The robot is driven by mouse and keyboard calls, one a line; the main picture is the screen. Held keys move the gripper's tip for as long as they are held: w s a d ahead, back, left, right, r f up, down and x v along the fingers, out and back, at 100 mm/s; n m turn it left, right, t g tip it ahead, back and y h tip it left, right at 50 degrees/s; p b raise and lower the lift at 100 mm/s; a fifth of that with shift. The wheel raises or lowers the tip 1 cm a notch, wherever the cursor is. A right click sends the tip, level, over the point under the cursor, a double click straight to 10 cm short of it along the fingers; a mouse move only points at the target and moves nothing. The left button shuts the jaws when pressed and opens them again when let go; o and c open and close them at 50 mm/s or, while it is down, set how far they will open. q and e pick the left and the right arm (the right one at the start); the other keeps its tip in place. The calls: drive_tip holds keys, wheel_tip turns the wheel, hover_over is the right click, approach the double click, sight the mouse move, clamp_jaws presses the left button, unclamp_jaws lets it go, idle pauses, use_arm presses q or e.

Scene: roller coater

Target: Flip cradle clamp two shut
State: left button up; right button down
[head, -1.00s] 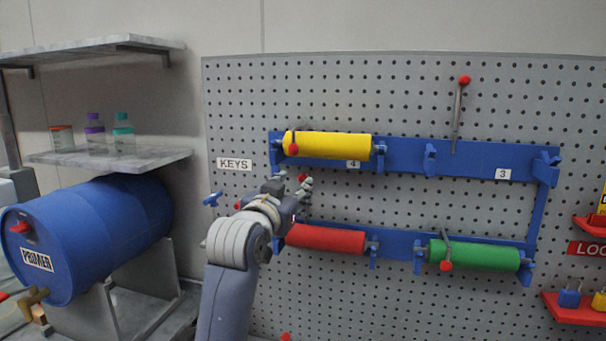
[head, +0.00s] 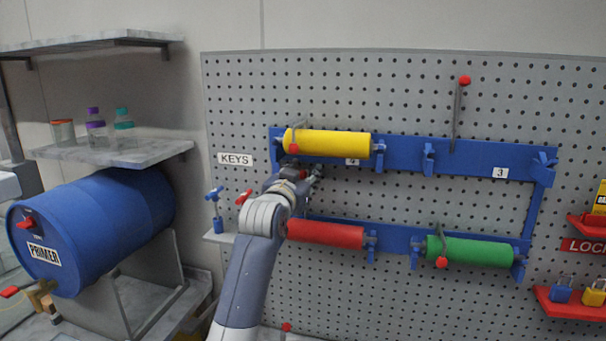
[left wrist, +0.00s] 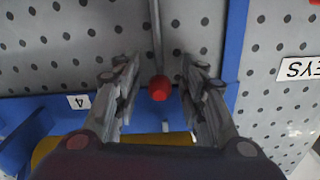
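A red-knobbed clamp lever (left wrist: 159,88) stands against the pegboard above the red roller (head: 325,233). My left gripper (left wrist: 158,70) is open, with the red knob between its spread fingers; contact cannot be told. In the head view the left gripper (head: 316,172) hides this knob, between the yellow roller (head: 330,144) and the red roller. The yellow roller's clamp knob (head: 293,149) hangs at its left end. The green roller (head: 470,251) has its clamp lever down across it, knob (head: 441,262) in front. No label for cradle two is visible. My right gripper is out of view.
The blue rack (head: 400,240) frames the rollers; the empty cradle labelled 3 (head: 500,173) has its lever (head: 457,110) upright. Keys (head: 214,205) stand at left under the KEYS sign (head: 235,159). A blue primer drum (head: 95,230) and shelves are further left.

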use_arm(q)
clamp_jaws()
drive_tip(key=shift+s+f+b, duration=0.2)
drive_tip(key=shift+f+b, duration=0.05)
drive_tip(key=shift+b, duration=0.45)
drive_tip(key=s+t+b, duration=0.1)
drive_tip(key=b, duration=0.2)
drive_tip(key=s+f+t+b, duration=0.1)
drive_tip(key=t+b, duration=0.1)
drive_tip(key=b, duration=0.2)
drive_tip(key=s+f+t+h+b, duration=0.1)
drive_tip(key=b, duration=0.2)
drive_tip(key=shift+s+a+f+t+b, duration=0.1)
drive_tip(key=shift+s+a+t+b, duration=0.1)
drive_tip(key=shift+a+t+b, duration=0.2)
drive_tip(key=shift+s+f+t+b, duration=0.15)
drive_tip(key=shift+s+t+b, duration=0.25)
drive_tip(key=shift+b, duration=0.35)
drive_tip(key=shift+f, duration=0.15)
drive_tip(key=shift+s+f, duration=0.2)
drive_tip(key=shift+s, duration=0.05)
